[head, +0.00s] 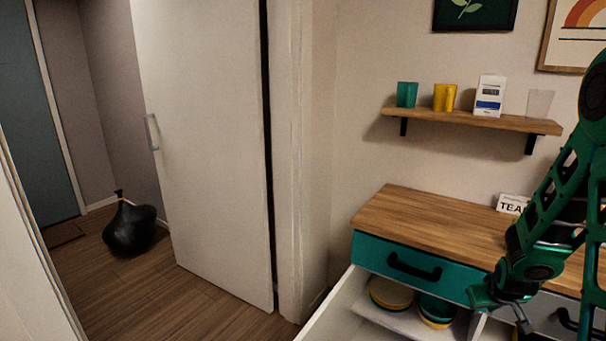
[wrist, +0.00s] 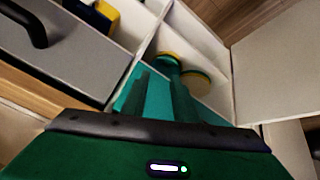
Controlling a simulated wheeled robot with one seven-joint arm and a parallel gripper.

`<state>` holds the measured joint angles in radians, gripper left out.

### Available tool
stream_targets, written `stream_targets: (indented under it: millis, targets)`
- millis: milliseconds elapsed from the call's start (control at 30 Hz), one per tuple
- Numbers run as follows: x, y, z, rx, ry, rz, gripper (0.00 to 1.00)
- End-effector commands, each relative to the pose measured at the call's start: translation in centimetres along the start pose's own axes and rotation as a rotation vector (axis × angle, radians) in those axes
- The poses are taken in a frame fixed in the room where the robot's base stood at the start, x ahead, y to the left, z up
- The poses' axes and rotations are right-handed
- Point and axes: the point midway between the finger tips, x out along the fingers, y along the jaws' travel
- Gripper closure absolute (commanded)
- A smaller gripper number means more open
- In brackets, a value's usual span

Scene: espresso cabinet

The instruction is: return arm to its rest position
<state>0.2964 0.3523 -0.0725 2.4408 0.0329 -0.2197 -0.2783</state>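My green arm hangs at the right of the head view. My gripper (head: 501,305) points down in front of the wooden-topped cabinet, near its teal drawer (head: 425,268) and open lower compartment. In the wrist view the two fingers of my gripper (wrist: 160,80) stand apart, with nothing visible between them. The fingers look apart from the bowls, though the exact distance is unclear.
A white cabinet door (head: 333,309) stands open to the left of the compartment. A wall shelf (head: 470,120) holds cups and a box.

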Motion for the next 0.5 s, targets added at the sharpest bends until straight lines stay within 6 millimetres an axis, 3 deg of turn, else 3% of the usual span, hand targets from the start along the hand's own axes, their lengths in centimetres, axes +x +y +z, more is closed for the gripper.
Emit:
stream_targets:
  millis: [33,267,500]
  targets:
    - [-1.8,0.5,0.1,0.018,-0.019,0.004,0.73]
    - [-9.1,1.7,2.9,0.112,-0.151,0.003,0.73]
    - [-16.9,2.1,7.1,0.228,-0.286,-0.01,0.73]
